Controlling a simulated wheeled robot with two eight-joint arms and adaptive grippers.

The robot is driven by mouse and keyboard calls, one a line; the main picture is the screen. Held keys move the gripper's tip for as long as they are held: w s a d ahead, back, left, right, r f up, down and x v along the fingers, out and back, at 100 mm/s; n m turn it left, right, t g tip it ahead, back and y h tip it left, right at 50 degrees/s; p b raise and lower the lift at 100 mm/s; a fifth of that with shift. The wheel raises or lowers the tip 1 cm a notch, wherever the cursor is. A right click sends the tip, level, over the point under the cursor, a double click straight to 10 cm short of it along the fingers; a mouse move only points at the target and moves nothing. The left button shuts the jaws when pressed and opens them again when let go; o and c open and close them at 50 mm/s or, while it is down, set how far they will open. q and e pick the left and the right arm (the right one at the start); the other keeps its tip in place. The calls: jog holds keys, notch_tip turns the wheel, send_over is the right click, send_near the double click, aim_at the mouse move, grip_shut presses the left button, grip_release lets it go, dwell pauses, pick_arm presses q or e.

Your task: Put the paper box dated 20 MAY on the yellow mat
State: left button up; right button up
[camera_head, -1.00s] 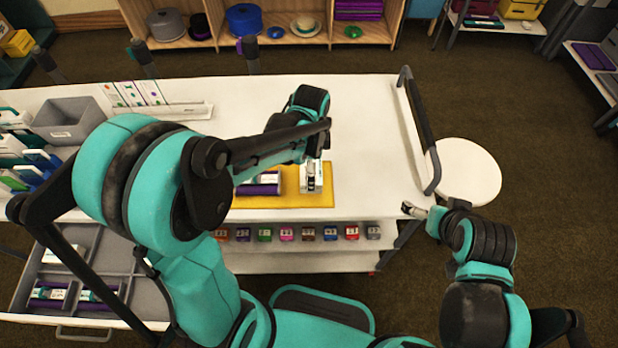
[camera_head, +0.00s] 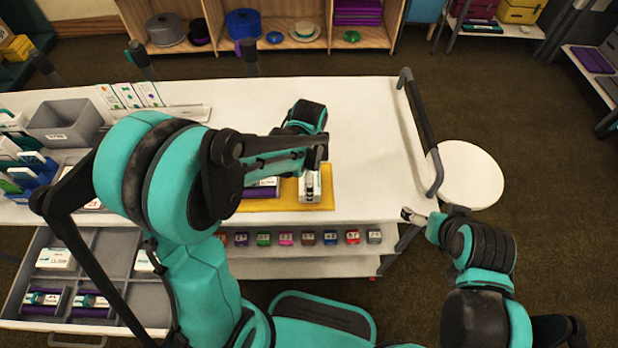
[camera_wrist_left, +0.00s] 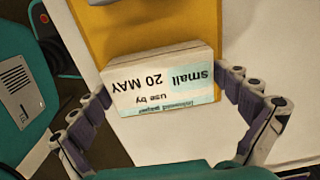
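The paper box (camera_wrist_left: 163,80) is white with a teal patch; its label, upside down in the left wrist view, reads "small", "use by", "20 MAY". It also shows in the head view (camera_head: 310,188) at the right part of the yellow mat (camera_head: 285,203).
A white and purple box (camera_head: 262,188) lies on the mat's left, partly behind my arm. An open compartment drawer (camera_head: 95,262) with several boxes is at lower left. A grey bin (camera_head: 66,120) stands at back left. A round white stool (camera_head: 468,174) is right of the table.

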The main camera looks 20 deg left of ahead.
pick_arm(q)
jog(key=shift+r, duration=0.1)
jog(key=shift+r+p, duration=0.3)
jog(key=shift+r, duration=0.1)
notch_tip(320, 180, up, 11)
jog(key=p, duration=0.4)
jog(key=s+a+r+n+t, duration=0.2)
jog(key=s+n+t, duration=0.1)
jog(key=s+n, duration=0.2)
jog(key=s+a+r+n+t, duration=0.3)
jog(key=s+n+t, duration=0.1)
jog(key=n, duration=0.5)
jog(key=shift+s+n, duration=0.4)
jog(key=shift+s, duration=0.3)
